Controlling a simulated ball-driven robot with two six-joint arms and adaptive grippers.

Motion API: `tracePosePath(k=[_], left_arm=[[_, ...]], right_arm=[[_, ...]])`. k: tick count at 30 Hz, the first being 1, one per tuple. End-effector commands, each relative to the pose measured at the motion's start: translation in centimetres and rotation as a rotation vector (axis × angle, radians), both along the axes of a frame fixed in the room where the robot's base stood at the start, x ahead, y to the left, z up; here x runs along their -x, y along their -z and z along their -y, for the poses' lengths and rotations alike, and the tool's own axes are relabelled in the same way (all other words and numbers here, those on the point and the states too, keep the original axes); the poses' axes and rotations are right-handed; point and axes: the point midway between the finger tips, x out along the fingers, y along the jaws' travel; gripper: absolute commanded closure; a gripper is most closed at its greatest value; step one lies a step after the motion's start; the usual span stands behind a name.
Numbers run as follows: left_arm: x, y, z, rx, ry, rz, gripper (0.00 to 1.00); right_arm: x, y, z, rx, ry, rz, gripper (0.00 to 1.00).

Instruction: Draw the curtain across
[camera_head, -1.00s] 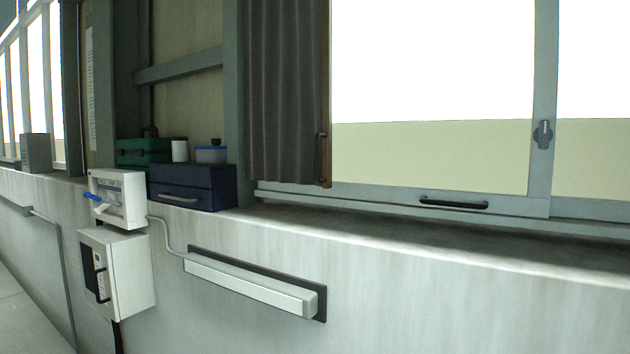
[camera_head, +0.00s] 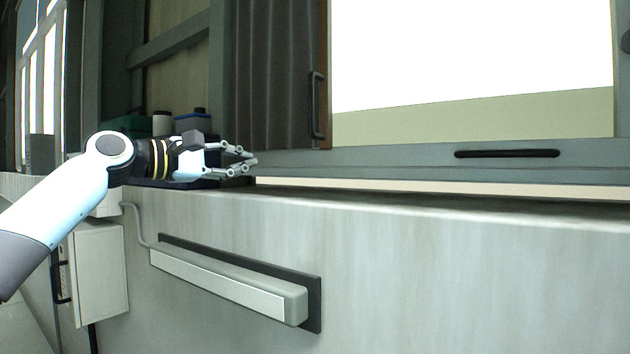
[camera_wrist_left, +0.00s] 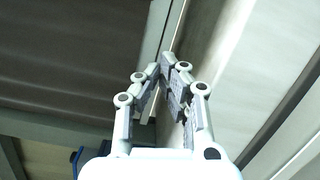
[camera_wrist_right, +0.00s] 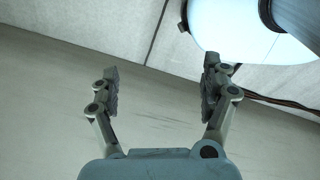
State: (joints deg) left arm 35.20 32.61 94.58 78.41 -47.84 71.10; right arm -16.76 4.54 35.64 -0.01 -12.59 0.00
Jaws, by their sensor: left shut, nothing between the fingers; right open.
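The dark grey pleated curtain (camera_head: 275,75) hangs bunched at the left side of the window, with a brown edge bar (camera_head: 325,75) on its right. A black upright handle (camera_head: 316,105) sits on that bar. My left gripper (camera_head: 254,160) is shut and empty, below and left of the handle, near the curtain's lower end and apart from the handle. In the left wrist view its fingertips (camera_wrist_left: 167,62) meet, with the curtain (camera_wrist_left: 70,60) to the left. My right gripper (camera_wrist_right: 160,85) is open and empty in its wrist view; it is not in the head view.
The window's lower frame carries a black horizontal handle (camera_head: 507,154). The sill runs below it, clear to the right. A long light fixture (camera_head: 228,283) and a white box (camera_head: 98,270) are on the wall below.

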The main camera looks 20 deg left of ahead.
Motion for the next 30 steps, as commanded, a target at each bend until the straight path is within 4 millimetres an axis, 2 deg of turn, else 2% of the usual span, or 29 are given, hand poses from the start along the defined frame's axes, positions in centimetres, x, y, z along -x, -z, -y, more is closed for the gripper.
tracePosePath(k=[1,3,6,12,21,27,30], left_arm=[[-0.1,-0.9,-0.5,-0.013,-0.009,0.031,1.00],[-0.2,-2.3,-0.8,-0.017,-0.013,0.057,1.00],[-0.7,-3.2,-0.6,-0.016,-0.015,0.070,1.00],[-3.2,-3.6,1.2,-0.011,-0.013,0.068,1.00],[-8.6,-3.8,4.7,-0.014,-0.014,0.066,1.00],[-7.7,-4.2,7.4,-0.018,-0.014,0.068,1.00],[-7.5,-4.2,8.0,-0.019,-0.016,0.066,1.00]], right_arm=[[-0.1,1.1,0.0,0.000,0.000,0.001,0.19],[-0.1,1.3,0.0,0.000,0.000,0.001,0.19],[0.5,1.1,0.0,-0.001,0.000,-0.006,0.19],[2.1,0.1,-0.1,-0.001,0.001,-0.029,0.19],[0.3,-1.6,-0.1,-0.001,0.000,-0.003,0.19],[0.2,-3.0,0.0,0.000,0.000,-0.001,0.19],[0.3,-3.3,0.0,0.000,0.000,-0.002,0.19]])
